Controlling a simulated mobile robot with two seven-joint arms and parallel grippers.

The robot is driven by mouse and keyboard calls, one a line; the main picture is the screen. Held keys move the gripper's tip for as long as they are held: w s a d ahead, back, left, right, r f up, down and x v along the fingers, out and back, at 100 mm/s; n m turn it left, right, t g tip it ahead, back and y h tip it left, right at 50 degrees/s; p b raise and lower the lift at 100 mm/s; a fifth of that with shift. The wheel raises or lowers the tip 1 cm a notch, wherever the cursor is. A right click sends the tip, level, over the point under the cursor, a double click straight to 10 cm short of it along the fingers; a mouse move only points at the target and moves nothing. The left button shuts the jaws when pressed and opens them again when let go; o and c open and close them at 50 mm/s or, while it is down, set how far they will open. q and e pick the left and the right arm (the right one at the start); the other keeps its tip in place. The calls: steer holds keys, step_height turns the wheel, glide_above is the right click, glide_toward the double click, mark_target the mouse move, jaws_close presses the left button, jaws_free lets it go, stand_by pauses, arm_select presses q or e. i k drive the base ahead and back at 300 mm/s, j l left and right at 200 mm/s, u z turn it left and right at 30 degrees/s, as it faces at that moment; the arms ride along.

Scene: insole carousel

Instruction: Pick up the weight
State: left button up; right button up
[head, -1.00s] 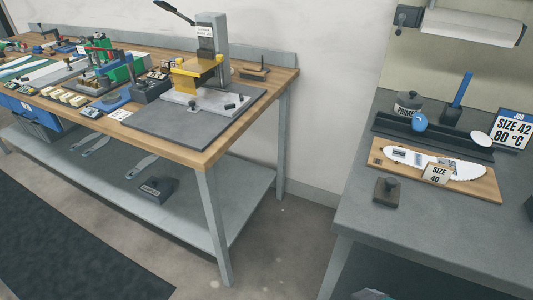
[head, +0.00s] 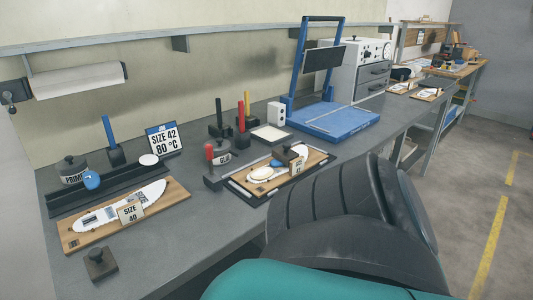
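A dark square block with a knob on top (head: 99,264), which looks like a weight, sits on the grey bench at the lower left, near the front edge. A similar dark knobbed block (head: 287,156) rests on the wooden board at the middle of the bench. I cannot tell which of them the task means. Neither of my grippers is in view. A large dark and teal part of my own arm fills the lower right and hides part of the bench front.
A wooden board (head: 175,213) with a white insole and a "SIZE 40" card (head: 131,212) lies behind the near block. A dark tray (head: 117,187), a "SIZE 42 80 °C" sign (head: 162,140) and a blue press (head: 333,121) stand farther back. Bare bench shows around the near block.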

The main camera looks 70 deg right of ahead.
mark_target(283, 153)
steer(key=z, duration=2.5)
steer(key=u, duration=0.95)
steer(key=l+u, duration=0.5)
steer(key=u, duration=0.2)
steer(key=l+u, duration=0.3)
steer(key=k+l+u, duration=0.25)
steer(key=l, duration=0.15)
steer(key=k+l+u, duration=0.1)
steer(key=l+u, duration=0.15)
steer(key=l, duration=0.15)
